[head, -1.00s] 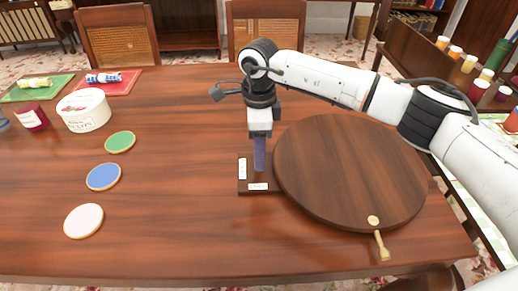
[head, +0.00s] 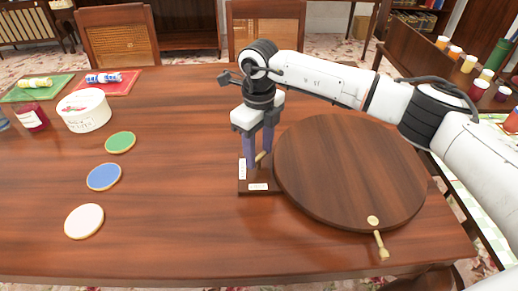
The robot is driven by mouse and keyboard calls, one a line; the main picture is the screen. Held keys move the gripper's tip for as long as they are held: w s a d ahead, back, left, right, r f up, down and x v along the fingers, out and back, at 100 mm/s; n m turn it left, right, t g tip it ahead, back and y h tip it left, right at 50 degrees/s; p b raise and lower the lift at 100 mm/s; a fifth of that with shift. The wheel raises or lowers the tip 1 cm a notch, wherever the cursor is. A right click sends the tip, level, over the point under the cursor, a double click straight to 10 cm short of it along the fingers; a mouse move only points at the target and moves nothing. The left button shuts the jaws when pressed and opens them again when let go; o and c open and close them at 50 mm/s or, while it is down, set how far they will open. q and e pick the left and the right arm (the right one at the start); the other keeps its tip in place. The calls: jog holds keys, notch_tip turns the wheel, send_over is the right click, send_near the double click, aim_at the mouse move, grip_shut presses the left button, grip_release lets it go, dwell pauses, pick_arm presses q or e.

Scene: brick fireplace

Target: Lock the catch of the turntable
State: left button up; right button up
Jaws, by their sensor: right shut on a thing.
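The round wooden turntable (head: 350,170) lies on the table at right of centre. Beside its left edge is a dark wooden base (head: 262,180) with two small white labels (head: 242,168), whose writing is too small to read. My right gripper (head: 259,159) points down over this base. Its two purple fingers are shut on a small brass catch lever (head: 261,156), mostly hidden between them. A brass handle (head: 380,245) sticks out from the turntable's front edge. My left gripper is not in view.
The table's front middle is clear.

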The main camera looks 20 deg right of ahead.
aim_at(259, 156)
jog(key=m, duration=0.5)
jog(key=shift+r+m+p, duration=0.1)
jog(key=shift+m+p, duration=0.2)
jog(key=shift+p, duration=0.05)
jog(key=shift+m+p, duration=0.3)
jog(key=shift+m, duration=1.8)
jog(key=shift+w, duration=0.1)
jog(key=o, duration=1)
jog(key=shift+o, duration=0.2)
notch_tip(259, 156, up, 10)
jog(key=shift+r, duration=0.1)
